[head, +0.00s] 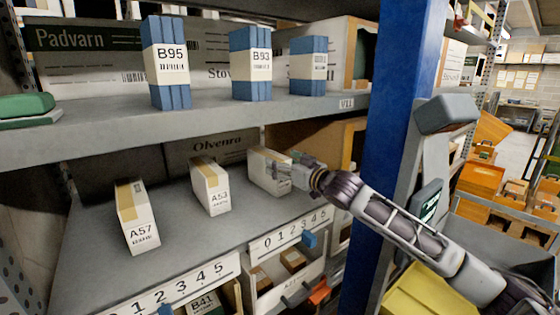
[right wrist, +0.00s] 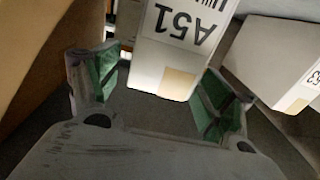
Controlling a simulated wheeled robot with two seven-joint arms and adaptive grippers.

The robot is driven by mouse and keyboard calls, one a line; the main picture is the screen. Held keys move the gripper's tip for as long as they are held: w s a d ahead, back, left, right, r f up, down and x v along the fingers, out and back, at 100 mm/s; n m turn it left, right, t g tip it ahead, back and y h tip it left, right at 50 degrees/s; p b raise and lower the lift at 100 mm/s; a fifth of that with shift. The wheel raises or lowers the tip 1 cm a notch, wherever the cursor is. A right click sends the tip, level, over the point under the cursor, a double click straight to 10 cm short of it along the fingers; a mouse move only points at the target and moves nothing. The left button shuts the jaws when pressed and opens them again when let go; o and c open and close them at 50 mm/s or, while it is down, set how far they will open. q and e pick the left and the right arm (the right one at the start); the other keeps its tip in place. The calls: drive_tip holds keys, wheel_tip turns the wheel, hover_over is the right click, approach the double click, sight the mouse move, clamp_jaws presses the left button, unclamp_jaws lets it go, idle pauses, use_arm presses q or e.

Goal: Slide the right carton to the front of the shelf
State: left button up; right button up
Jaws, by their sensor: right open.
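The right carton (head: 266,172) is white with a tan tape strip and stands on the middle shelf, rightmost of three. My right gripper (head: 296,168) is at its right end and hides part of it. In the right wrist view the carton (right wrist: 177,50) shows its A51 label upside down. My right gripper (right wrist: 160,82) is open there, its green-padded fingers on either side of the carton's near end. I cannot tell whether either pad touches it. My left gripper is not in view.
Carton A53 (head: 211,187) stands just left, and A57 (head: 137,218) further left. The upper shelf (head: 205,113) holds several blue packs above. A blue rack post (head: 387,130) rises right of the bay. Bare shelf lies in front of the cartons.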

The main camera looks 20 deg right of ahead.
drive_tip(key=shift+x, duration=0.85)
drive_tip(key=shift+s, duration=0.1)
drive_tip(key=c, duration=1.4)
